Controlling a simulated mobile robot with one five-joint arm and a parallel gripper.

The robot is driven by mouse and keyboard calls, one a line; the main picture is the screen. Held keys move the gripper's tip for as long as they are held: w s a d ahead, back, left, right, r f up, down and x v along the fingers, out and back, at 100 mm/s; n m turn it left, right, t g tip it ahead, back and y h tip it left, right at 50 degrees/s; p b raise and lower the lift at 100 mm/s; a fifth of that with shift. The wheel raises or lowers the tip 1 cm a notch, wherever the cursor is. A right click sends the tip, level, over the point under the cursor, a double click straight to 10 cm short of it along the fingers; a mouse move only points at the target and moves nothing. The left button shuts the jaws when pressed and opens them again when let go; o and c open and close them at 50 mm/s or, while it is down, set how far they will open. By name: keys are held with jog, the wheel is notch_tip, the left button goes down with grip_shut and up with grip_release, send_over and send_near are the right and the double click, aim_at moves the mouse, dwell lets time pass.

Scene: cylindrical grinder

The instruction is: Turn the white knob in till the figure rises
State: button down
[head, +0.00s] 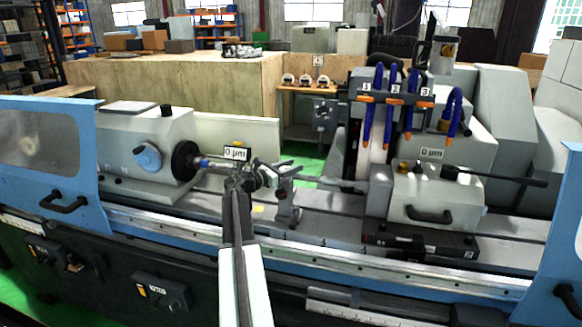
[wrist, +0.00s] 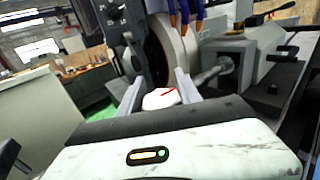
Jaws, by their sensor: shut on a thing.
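In the wrist view a white knob (wrist: 161,98) with a red mark on its face sits between the two fingers of my gripper (wrist: 160,92). The fingers are shut on it from left and right. In the head view my gripper (head: 270,174) is over the machine bed, just right of the workpiece end, and I cannot make out the knob there. A small display (head: 236,153) behind the workpiece reads 0 µm. A second display (head: 431,154) on the right-hand housing also reads 0 µm.
The grinding wheel (wrist: 171,45) stands close behind the gripper in the wrist view. Blue coolant hoses (head: 388,100) hang above the wheel. The headstock (head: 145,145) is at left and the tailstock (head: 435,195) at right. The blue guard (head: 45,150) stands at the front left.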

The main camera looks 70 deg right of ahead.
dwell(0.3)
jog(key=c, duration=0.8)
grip_release()
jog(key=shift+a, duration=0.1)
jog(key=v, duration=0.7)
jog(key=shift+w+a, duration=0.25)
jog(key=shift+w, duration=0.05)
